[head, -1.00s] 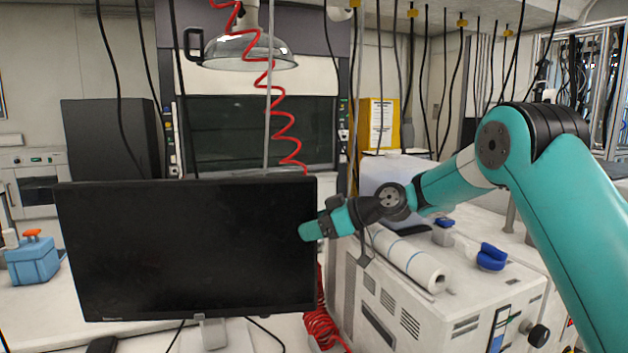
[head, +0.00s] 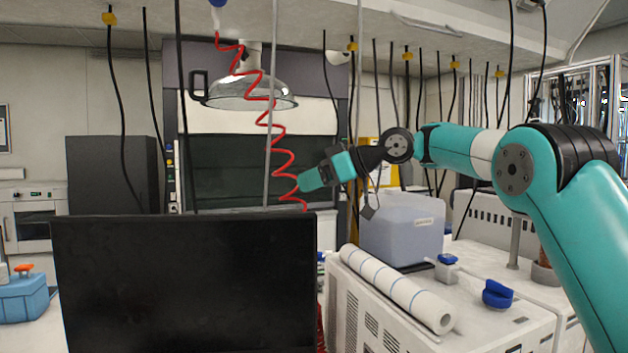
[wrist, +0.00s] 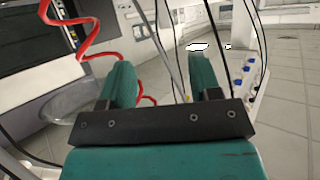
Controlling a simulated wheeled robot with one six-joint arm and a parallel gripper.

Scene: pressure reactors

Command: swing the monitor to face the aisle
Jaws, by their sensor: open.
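The monitor (head: 185,285) is a wide black screen at the lower left of the head view. Its screen faces my head camera, and its lower part is cut off by the picture's edge. My gripper (head: 304,184) is raised above and behind the monitor's top right corner, apart from it. In the wrist view my gripper (wrist: 163,85) shows two teal fingers spread wide with nothing between them. The monitor cannot be made out in the wrist view.
A white cabinet (head: 465,325) carries a paper roll (head: 400,290). A translucent container (head: 402,228) stands behind. Black cables hang from above.

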